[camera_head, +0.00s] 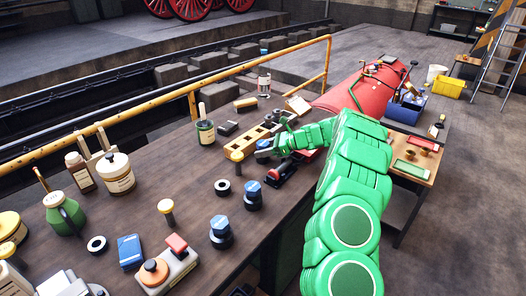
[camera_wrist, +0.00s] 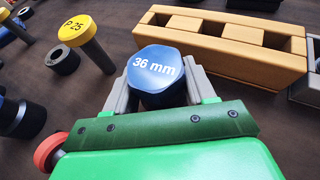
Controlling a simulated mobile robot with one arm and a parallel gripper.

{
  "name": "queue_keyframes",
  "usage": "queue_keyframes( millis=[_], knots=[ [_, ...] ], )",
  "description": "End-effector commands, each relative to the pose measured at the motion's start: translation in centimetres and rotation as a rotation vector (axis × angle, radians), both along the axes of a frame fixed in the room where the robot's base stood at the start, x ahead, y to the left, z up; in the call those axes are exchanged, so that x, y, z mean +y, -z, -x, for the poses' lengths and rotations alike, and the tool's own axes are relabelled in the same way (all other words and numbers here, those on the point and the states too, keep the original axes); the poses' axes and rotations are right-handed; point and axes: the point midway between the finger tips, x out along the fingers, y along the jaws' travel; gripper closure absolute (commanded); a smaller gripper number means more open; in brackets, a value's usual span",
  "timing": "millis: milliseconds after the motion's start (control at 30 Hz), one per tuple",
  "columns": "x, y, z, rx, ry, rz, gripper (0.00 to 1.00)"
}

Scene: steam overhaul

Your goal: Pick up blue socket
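A blue-topped dark socket marked "36 mm" (camera_wrist: 157,66) sits between the two grey fingers of my gripper (camera_wrist: 160,98) in the wrist view. One finger is on each side of it, with no clear gap showing. I cannot tell whether they press on it. In the head view my gripper (camera_head: 272,148) is low over the bench at the same socket (camera_head: 264,144), partly hidden by the fingers. Two other blue-topped sockets stand nearer, one at the middle (camera_head: 252,194) and one closer to the front (camera_head: 220,231).
A yellow slotted block (camera_head: 247,143) lies just beyond my gripper, and it also shows in the wrist view (camera_wrist: 225,48). A yellow-topped "P 25" pin (camera_wrist: 77,30) and a black ring (camera_wrist: 63,60) stand to the left. A red tank (camera_head: 350,95) is behind.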

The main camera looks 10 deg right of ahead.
Motion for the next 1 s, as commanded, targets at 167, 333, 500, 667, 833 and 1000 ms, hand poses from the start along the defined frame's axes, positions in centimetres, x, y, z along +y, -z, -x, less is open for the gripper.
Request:
queue_keyframes(
  millis=[167, 333, 500, 667, 833, 1000],
  knots=[
    [0.0, 0.0, 0.0, 0.000, 0.000, 0.000, 0.91],
    [0.0, 0.0, 0.0, 0.000, 0.000, -0.001, 0.96],
    [0.0, -0.3, 0.0, -0.001, 0.000, -0.001, 1.00],
    [0.0, -1.7, 0.0, -0.004, -0.002, 0.000, 1.00],
    [0.0, -3.8, 0.5, -0.002, -0.001, 0.000, 1.00],
    [-0.1, -5.5, 1.8, -0.003, -0.001, -0.002, 1.00]
  ],
)
